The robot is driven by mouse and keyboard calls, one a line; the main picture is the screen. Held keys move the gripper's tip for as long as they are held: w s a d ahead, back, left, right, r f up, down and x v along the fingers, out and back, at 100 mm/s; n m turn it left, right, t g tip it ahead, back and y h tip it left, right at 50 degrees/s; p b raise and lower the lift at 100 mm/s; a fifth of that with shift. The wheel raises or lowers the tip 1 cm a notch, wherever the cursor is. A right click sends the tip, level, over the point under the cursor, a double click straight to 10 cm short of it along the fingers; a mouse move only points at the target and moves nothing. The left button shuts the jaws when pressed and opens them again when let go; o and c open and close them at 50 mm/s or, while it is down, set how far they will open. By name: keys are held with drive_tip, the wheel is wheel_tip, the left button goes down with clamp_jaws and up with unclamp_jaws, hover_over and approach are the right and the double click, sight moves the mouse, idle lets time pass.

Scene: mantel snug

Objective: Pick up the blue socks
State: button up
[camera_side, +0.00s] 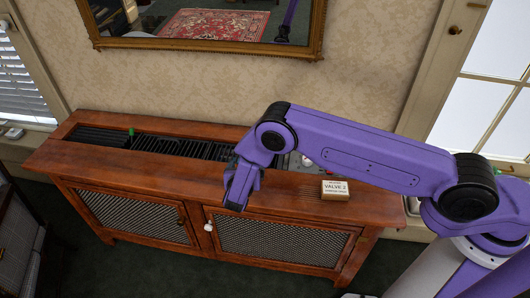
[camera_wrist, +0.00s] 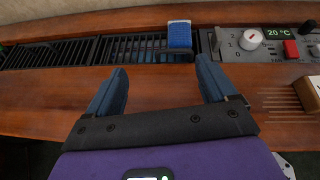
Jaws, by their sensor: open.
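The blue socks (camera_wrist: 180,36) show in the wrist view as a small ribbed, bright blue bundle. They lie on the black slatted grille in the cabinet top, near the grille's right end. In the side view I cannot make them out; my arm covers that area. My gripper (camera_wrist: 161,64) is open and empty, its two blue fingers spread above the wooden front strip of the cabinet top. The socks are just beyond the fingertips, nearer the right finger. In the side view my gripper (camera_side: 238,190) hangs over the cabinet's front edge.
A control panel (camera_wrist: 268,44) with a white knob, a red switch and a "20 °C" display sits right of the socks. A small "VALVE 2" block (camera_side: 335,190) stands on the wooden cabinet top (camera_side: 140,164). A gilt mirror (camera_side: 200,45) hangs behind. The left wooden strip is clear.

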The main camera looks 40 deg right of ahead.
drive_tip(key=shift+s+d+f+m+g+h, duration=0.15)
drive_tip(key=shift+s+d+f+m+h, duration=0.15)
drive_tip(key=shift+s+d+m, duration=0.15)
drive_tip(key=shift+s+d+f+m+g+h, duration=0.15)
drive_tip(key=shift+s+d+f+m+h, duration=0.15)
drive_tip(key=shift+d, duration=0.2)
drive_tip(key=shift+w+d+f, duration=0.1)
drive_tip(key=shift+d, duration=0.25)
drive_tip(key=x, duration=1.6)
drive_tip(key=shift+w+d, duration=0.15)
drive_tip(key=shift+w, duration=0.25)
drive_tip(key=c, duration=1.1)
